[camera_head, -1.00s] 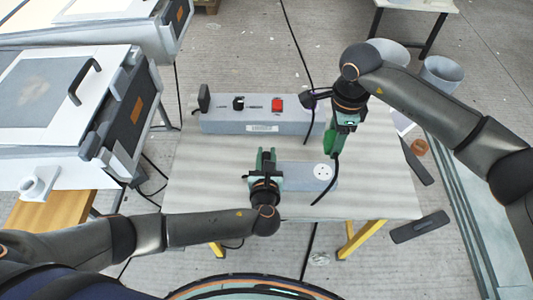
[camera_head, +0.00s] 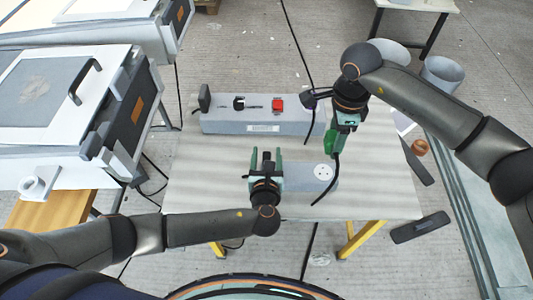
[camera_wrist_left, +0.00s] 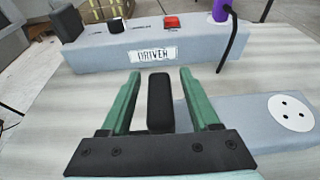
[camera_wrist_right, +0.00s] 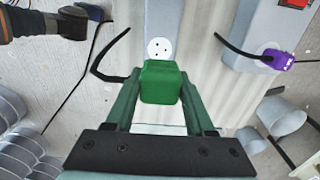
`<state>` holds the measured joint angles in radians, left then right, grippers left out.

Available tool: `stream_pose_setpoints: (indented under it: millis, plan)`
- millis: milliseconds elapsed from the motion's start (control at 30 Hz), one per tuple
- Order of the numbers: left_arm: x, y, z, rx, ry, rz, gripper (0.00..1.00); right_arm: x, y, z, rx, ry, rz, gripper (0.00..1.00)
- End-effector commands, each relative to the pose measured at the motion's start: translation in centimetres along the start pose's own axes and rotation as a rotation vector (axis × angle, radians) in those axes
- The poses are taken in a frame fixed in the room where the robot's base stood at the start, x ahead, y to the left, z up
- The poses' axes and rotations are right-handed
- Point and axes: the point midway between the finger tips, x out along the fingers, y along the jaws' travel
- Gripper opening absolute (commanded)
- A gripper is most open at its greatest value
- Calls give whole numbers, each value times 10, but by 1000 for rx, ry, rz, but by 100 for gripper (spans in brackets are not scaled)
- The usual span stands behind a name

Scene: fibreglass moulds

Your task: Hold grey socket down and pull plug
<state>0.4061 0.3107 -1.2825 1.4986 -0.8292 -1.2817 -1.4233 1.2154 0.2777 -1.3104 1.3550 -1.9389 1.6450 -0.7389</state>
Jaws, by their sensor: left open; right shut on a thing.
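The grey socket (camera_head: 295,180) is a grey block on the table with a white round outlet face at its right end. The outlet is bare in the left wrist view (camera_wrist_left: 290,112) and in the right wrist view (camera_wrist_right: 160,48). My left gripper (camera_head: 266,155) is open at the block's left end. A dark upright piece (camera_wrist_left: 160,102) stands between its fingers; I cannot tell whether it belongs to the block. My right gripper (camera_wrist_right: 160,95) is shut on a green plug (camera_wrist_right: 160,82), apart from the outlet. The plug (camera_head: 329,142) hangs beyond the block in the head view.
A black cord (camera_head: 326,190) runs down past the socket's right end. The table's left part is clear.

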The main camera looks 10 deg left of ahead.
Motion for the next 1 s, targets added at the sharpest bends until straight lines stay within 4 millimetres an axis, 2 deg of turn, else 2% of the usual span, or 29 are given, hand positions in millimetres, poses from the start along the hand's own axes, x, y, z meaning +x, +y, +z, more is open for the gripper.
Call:
stream_pose_setpoints:
  millis: [167, 600, 800, 1000]
  plan:
    - [-15, -1, -1, -1, 1, -3, 62, 0, 0, 0, 0, 0, 0, 0]
    - [-101, 0, -1, -1, 2, -1, 62, 0, 0, 0, 0, 0, 0, 0]
    - [-118, 0, 0, 0, 1, 0, 62, 0, 0, 0, 0, 0, 0, 0]
    - [-120, 0, 0, 1, 1, 0, 62, 0, 0, 0, 0, 0, 0, 0]
